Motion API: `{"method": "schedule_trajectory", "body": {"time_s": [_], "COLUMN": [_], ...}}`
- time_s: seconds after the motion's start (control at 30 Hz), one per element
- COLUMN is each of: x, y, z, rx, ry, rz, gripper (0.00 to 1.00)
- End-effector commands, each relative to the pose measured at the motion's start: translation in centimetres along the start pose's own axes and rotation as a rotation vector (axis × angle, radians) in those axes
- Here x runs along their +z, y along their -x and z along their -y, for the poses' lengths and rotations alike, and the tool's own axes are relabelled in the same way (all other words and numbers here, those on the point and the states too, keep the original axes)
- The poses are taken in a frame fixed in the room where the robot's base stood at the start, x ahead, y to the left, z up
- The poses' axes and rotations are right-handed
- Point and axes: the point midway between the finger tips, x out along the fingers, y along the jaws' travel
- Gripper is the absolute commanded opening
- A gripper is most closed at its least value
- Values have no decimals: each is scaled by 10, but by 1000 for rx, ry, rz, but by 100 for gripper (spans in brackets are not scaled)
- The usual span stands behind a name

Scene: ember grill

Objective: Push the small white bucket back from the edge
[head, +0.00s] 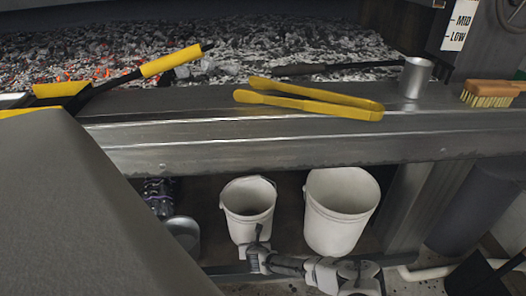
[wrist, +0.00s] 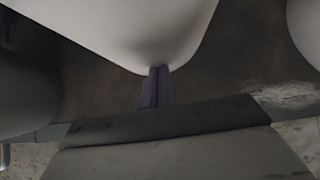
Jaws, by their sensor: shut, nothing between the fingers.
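The small white bucket (head: 248,203) stands upright on the low shelf under the grill counter, left of a larger white bucket (head: 341,210). In the wrist view its pale rounded wall (wrist: 130,30) fills the top middle. My gripper (head: 258,232) is at the front of the small bucket in the head view. In the wrist view my gripper (wrist: 158,72) is shut and empty, with its fingertips at the bucket's lower edge. They look to be touching it or very close; I cannot tell which.
A grey metal container (head: 183,232) stands left of the small bucket. The counter's front beam (head: 290,152) runs above the buckets. Yellow tongs (head: 310,98), a metal cup (head: 415,77) and a brush (head: 490,93) lie or stand on the counter. A grey post is at right.

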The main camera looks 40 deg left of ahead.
Motion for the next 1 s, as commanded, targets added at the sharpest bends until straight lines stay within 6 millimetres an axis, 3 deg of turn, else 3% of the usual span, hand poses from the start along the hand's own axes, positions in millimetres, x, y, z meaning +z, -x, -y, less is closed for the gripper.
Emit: {"method": "schedule_trajectory", "body": {"time_s": [0.2,0.33,0.53,1.0], "x": [36,50,58,55], "y": [-39,-51,-56,-51], "z": [-6,-7,-6,-9], "rx": [-3,-1,0,1], "ry": [2,0,-2,-2], "rz": [5,4,4,1], "gripper": [0,0,0,0]}}
